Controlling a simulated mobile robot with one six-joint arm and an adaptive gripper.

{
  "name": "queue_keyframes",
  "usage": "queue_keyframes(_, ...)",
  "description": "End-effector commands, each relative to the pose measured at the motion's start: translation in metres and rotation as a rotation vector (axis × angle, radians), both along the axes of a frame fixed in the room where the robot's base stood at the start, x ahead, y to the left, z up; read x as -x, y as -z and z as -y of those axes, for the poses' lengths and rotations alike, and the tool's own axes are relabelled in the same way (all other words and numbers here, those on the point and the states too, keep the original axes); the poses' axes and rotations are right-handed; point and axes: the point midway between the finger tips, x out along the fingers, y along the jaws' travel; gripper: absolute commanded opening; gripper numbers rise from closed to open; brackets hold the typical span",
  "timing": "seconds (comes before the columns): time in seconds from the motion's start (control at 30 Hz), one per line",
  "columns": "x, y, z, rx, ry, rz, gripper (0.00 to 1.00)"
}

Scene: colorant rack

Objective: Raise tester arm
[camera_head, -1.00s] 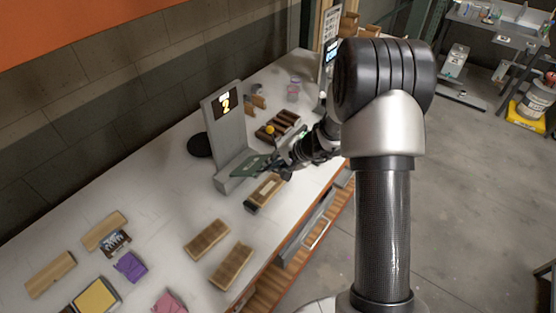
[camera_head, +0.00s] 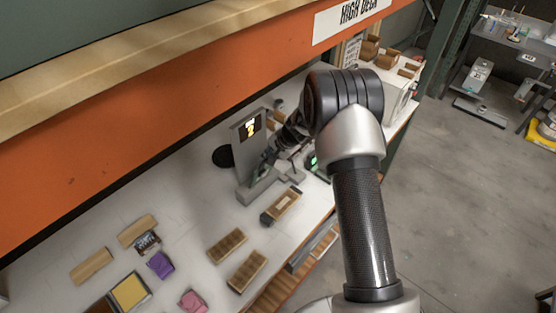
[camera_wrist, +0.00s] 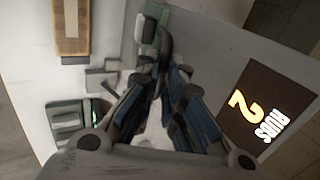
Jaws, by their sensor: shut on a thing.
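The tester (camera_head: 246,158) is a grey stand with an upright panel and a lit "2" display, left of my gripper on the white bench. Its display also fills the right of the wrist view (camera_wrist: 262,112). My gripper (camera_head: 272,153) is close in front of the panel. In the wrist view my gripper (camera_wrist: 163,76) has its blue-padded fingers closed together on the tester arm (camera_wrist: 150,28), a green and pale piece whose end shows beyond the fingertips. The arm stands raised off the base. My fingers hide much of it.
A wooden block with a pale label (camera_head: 281,205) lies just in front of the tester. Two slotted wooden racks (camera_head: 227,246) and purple (camera_head: 159,264) and pink (camera_head: 193,301) pieces lie nearer. An orange shelf beam (camera_head: 150,125) crosses above the bench.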

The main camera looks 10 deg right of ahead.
Motion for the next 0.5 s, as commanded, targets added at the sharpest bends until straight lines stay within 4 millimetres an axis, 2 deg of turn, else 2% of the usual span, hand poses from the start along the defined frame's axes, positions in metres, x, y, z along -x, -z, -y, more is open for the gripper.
queue_keyframes(0.2,-0.017,-0.008,-0.014,0.002,-0.009,0.002,0.0)
queue_keyframes(0.5,-0.026,-0.01,-0.02,0.002,-0.008,0.001,0.0)
